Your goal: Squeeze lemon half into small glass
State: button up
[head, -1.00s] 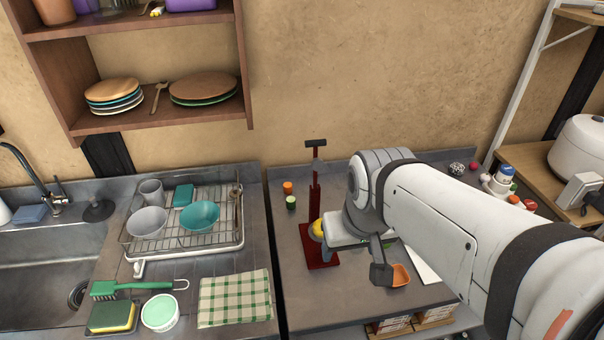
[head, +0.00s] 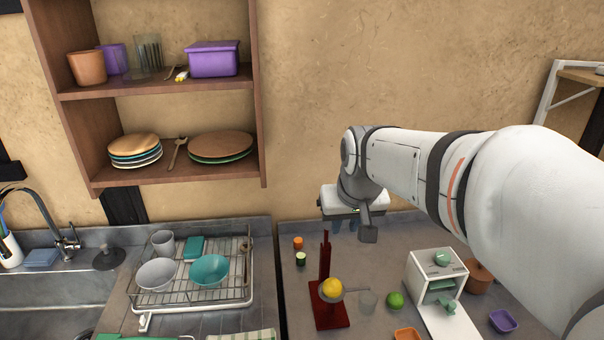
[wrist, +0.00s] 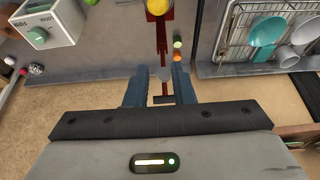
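A dark red press stands on the right counter, its base (head: 331,315) flat and its post (head: 325,258) upright. The yellow lemon half (head: 332,288) sits at the front of the press; it also shows at the top of the wrist view (wrist: 157,6). A small clear glass (head: 368,302) stands just right of the press. My gripper (head: 345,224) is above the press, away from the lemon. In the wrist view my gripper (wrist: 160,72) has its fingers apart, with the press's upper end and dark T-shaped handle (wrist: 163,99) lined up between them. Contact cannot be told.
A green lime (head: 395,300) and a white box-shaped machine (head: 437,275) stand right of the glass. An orange dish (head: 407,334) is in front. A dish rack (head: 190,290) stands left, beyond the counter gap.

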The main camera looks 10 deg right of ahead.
jog(key=shift+t, duration=0.9)
jog(key=w+r, duration=0.1)
jog(key=w, duration=0.4)
jog(key=w+r+p, duration=0.1)
jog(key=w+r, duration=0.1)
jog(key=w, duration=0.3)
jog(key=w+r, duration=0.2)
jog(key=w, duration=0.4)
jog(key=shift+d+r, duration=0.2)
grip_shut()
notch_tip(320, 180, down, 9)
jog(key=w+p, duration=0.1)
jog(key=p, duration=0.3)
jog(key=shift+f, duration=0.2)
jog(key=shift+b, duration=0.3)
